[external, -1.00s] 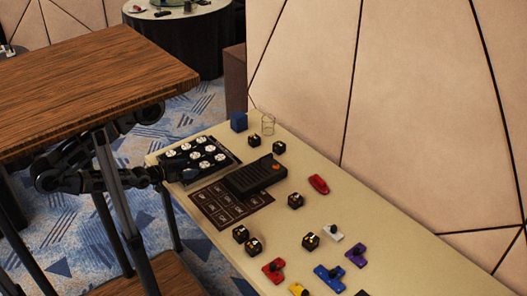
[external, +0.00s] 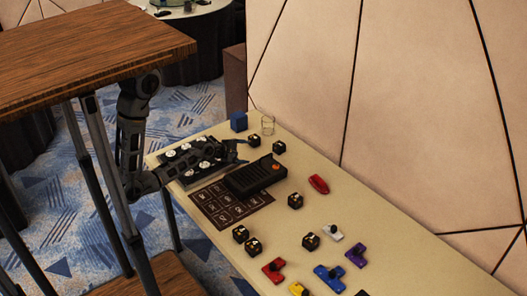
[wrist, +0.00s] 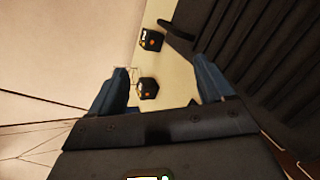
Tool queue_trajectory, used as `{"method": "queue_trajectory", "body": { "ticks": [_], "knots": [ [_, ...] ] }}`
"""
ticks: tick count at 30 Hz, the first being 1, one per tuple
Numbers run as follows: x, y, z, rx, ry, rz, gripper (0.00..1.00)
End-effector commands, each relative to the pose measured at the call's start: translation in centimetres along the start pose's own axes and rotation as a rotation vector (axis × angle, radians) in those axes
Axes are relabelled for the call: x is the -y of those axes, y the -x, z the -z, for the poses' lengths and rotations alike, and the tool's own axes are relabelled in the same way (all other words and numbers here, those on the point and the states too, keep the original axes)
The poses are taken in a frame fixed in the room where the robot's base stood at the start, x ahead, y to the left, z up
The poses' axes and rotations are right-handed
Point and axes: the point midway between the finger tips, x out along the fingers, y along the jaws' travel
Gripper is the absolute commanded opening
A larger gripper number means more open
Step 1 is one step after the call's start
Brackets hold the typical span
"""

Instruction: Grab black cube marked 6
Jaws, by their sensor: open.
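My gripper (external: 240,150) is open and reaches past the far end of the black device, close to a black cube (external: 254,141). In the wrist view, this cube (wrist: 147,88) shows between the two blue-grey fingers (wrist: 160,76), nearer the left one, and nothing is gripped. A second black cube (external: 279,147) stands to its right, and it also shows higher in the wrist view (wrist: 151,40). More black cubes lie nearer the front: one (external: 295,200), two side by side (external: 240,233) and another (external: 311,241). The marks on the cubes are too small to read as digits.
A clear glass (external: 268,125) and a blue block (external: 239,121) stand at the far end of the table. A black device (external: 256,178), a dark card (external: 222,207) and a tray of white discs (external: 176,165) lie nearby. Coloured pieces (external: 329,277) lie in front.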

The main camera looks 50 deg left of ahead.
Motion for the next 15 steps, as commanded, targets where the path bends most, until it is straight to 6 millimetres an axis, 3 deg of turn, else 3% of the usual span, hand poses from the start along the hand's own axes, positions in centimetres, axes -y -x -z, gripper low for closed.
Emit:
{"method": "queue_trajectory", "body": {
  "ticks": [1, 3, 7, 10, 15],
  "knots": [
    [-1.8, -1.4, 0.8, -0.012, 0.101, 0.002, 0.81],
    [-3.3, -3.6, 2.8, -0.027, 0.291, 0.009, 0.81],
    [-4.3, -8.7, 8.9, -0.017, 0.678, -0.016, 0.81],
    [-5.2, -10.5, 11.9, 0.009, 0.871, -0.047, 0.81],
    [-6.2, -11.8, 14.1, 0.035, 1.019, -0.074, 0.81]
  ]
}}
